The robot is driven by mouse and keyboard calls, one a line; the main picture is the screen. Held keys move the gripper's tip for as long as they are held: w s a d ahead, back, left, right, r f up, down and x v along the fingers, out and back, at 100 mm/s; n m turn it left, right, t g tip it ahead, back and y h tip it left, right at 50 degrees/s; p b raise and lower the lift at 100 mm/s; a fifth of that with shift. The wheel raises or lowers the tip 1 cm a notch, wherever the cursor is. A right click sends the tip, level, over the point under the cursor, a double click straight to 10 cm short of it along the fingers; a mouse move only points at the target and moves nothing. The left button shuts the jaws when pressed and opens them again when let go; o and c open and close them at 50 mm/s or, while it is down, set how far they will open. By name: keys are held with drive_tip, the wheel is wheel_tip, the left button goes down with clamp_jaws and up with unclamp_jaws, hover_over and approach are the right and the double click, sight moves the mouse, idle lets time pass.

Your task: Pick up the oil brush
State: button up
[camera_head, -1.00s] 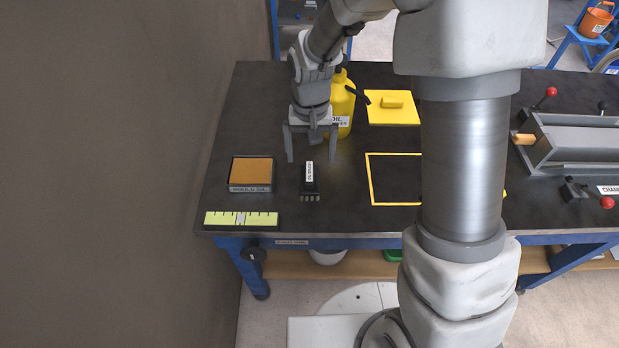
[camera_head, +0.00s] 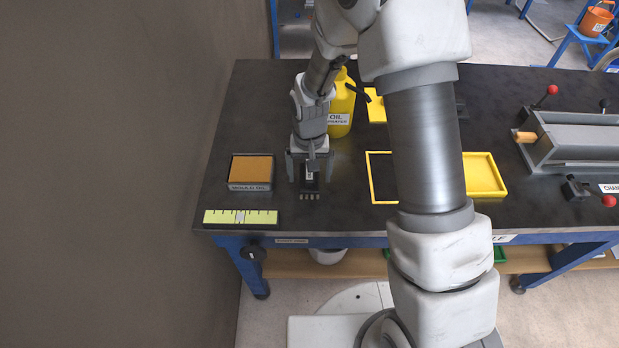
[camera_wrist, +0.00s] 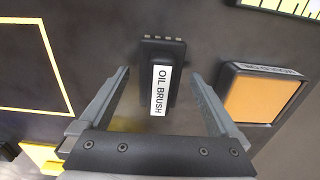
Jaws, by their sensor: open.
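The oil brush (camera_head: 309,187) is a small black block with a white label on its handle and pale bristle tufts at its front end. It lies on the dark bench top (camera_head: 340,230). In the wrist view the oil brush (camera_wrist: 163,78) sits between the two fingers, its label reading OIL BRUSH. My gripper (camera_head: 309,177) is open, with a finger on each side of the brush. In the wrist view my gripper (camera_wrist: 160,85) shows a clear gap between each finger and the brush. The head view partly hides the brush's handle behind my gripper.
A box with an orange-brown top (camera_head: 250,171) stands close left of the brush. A yellow-green scale strip (camera_head: 240,217) lies at the front left. A yellow oil bottle (camera_head: 341,112) stands behind. A yellow outlined square (camera_head: 380,202) and yellow tray (camera_head: 484,175) are to the right.

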drive_tip(key=c, duration=1.5)
drive_tip(key=shift+r, duration=0.15)
wheel_tip(320, 180, up, 4)
drive_tip(key=shift+r, duration=0.15)
drive_tip(key=w+d+r, duration=0.2)
drive_tip(key=d, duration=0.1)
drive_tip(key=w+d+r, duration=0.2)
drive_tip(key=d, duration=0.1)
drive_tip(key=w+d+r, duration=0.2)
drive_tip(key=d, duration=0.1)
drive_tip(key=shift+w+d+r+p, duration=0.25)
drive_tip(key=shift+d+p, duration=0.05)
drive_tip(key=shift+d, duration=0.05)
drive_tip(key=o, duration=0.9)
drive_tip(key=c, duration=0.7)
